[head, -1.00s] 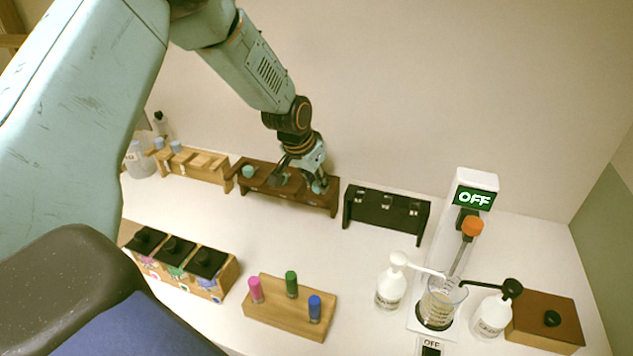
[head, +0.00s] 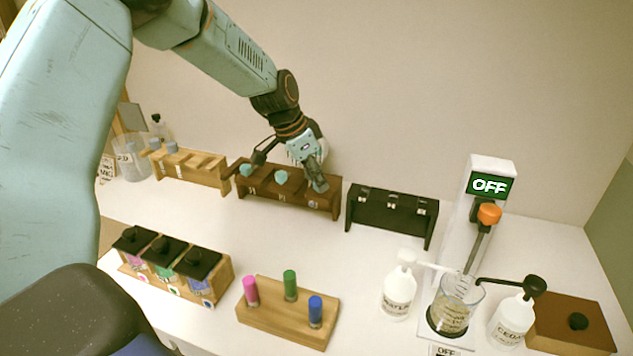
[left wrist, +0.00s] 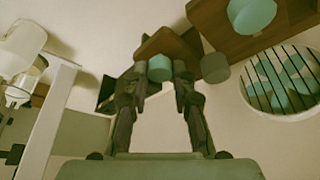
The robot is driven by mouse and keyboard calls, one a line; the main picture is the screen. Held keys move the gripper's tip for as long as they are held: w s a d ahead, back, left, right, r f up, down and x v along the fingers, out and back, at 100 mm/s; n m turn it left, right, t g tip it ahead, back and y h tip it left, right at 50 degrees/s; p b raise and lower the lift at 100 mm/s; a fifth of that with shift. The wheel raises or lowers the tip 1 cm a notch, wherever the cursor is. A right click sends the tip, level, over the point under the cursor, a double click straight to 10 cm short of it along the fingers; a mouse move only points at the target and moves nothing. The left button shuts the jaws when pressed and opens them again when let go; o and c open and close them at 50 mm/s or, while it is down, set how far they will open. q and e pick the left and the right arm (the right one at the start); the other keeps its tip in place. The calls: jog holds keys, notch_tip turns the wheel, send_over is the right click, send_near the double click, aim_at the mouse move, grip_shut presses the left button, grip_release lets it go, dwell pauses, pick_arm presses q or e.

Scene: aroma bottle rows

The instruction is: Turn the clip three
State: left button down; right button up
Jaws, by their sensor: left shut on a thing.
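A dark brown rack (head: 290,196) carries teal clips along its top. The left clip (head: 246,169) and the middle clip (head: 281,177) show clearly in the head view. My left gripper (head: 318,183) is at the rack's right end and hides what is there. In the left wrist view my gripper (left wrist: 166,72) has its fingertips closed on a small teal clip (left wrist: 160,66), with part of the brown rack (left wrist: 285,25) just beyond. My right gripper is not in view.
A black rack (head: 388,219) stands close to the right, a light wooden rack (head: 200,172) to the left. In front are a block with coloured pegs (head: 288,318), black-lidded boxes (head: 165,262), pump bottles (head: 399,294) and a beaker (head: 457,303). The table middle is clear.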

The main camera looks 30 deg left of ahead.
pick_arm(q)
jog(key=shift+w+a+r, duration=0.1)
jog(key=shift+w+r, duration=0.15)
jog(key=shift+r, duration=0.05)
jog(key=c, duration=1.5)
grip_release()
jog(key=o, duration=0.4)
jog(key=shift+s+f, duration=0.1)
jog(key=shift+s, duration=0.1)
jog(key=shift+f, duration=0.1)
jog(key=v, duration=1.2)
